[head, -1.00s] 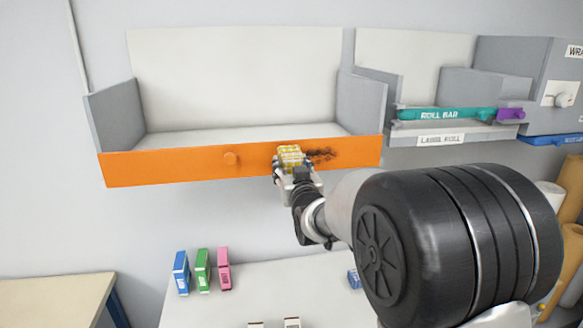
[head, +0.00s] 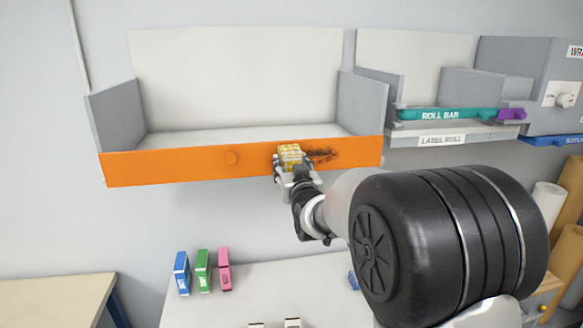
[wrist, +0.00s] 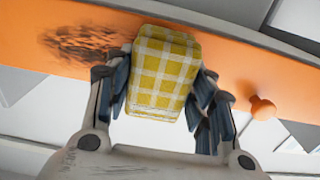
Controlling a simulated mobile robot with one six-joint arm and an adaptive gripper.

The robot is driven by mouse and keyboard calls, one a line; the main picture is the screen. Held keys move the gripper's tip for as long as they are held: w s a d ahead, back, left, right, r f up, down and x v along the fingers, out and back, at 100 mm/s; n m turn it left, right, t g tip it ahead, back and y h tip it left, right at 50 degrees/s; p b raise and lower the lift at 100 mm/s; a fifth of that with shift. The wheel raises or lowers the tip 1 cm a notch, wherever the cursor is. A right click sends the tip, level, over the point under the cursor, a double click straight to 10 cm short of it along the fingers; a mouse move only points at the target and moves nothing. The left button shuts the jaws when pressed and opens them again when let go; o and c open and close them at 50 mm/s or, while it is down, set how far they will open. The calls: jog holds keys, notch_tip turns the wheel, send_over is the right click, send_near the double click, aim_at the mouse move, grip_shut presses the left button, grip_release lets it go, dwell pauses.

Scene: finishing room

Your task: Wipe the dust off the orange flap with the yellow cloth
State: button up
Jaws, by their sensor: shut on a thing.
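The orange flap (head: 190,165) is the long front board of a grey open shelf bay, with a round orange knob (head: 231,158) near its middle. A dark dust smear (head: 323,154) lies on the flap's right part; it also shows in the wrist view (wrist: 85,45). My gripper (head: 293,166) is shut on the yellow checked cloth (wrist: 163,72), a folded block in the wrist view. The cloth is at the flap's face, between the knob and the smear, beside the smear's edge. I cannot tell whether it touches the flap.
A teal roll bar (head: 445,114) with a purple end and a label roll shelf stand to the right. Below, a white table (head: 270,280) holds blue, green and pink boxes (head: 203,271). Paper rolls (head: 547,205) stand at far right.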

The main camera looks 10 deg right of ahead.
jog(key=shift+w, duration=0.35)
jog(key=shift+d+f+b, duration=0.1)
jog(key=shift+d+b, duration=0.55)
jog(key=shift+d, duration=0.2)
jog(key=shift+d+b, duration=0.6)
jog(key=shift+d, duration=1.6)
jog(key=shift+d+p, duration=0.9)
jog(key=shift+d, duration=3.75)
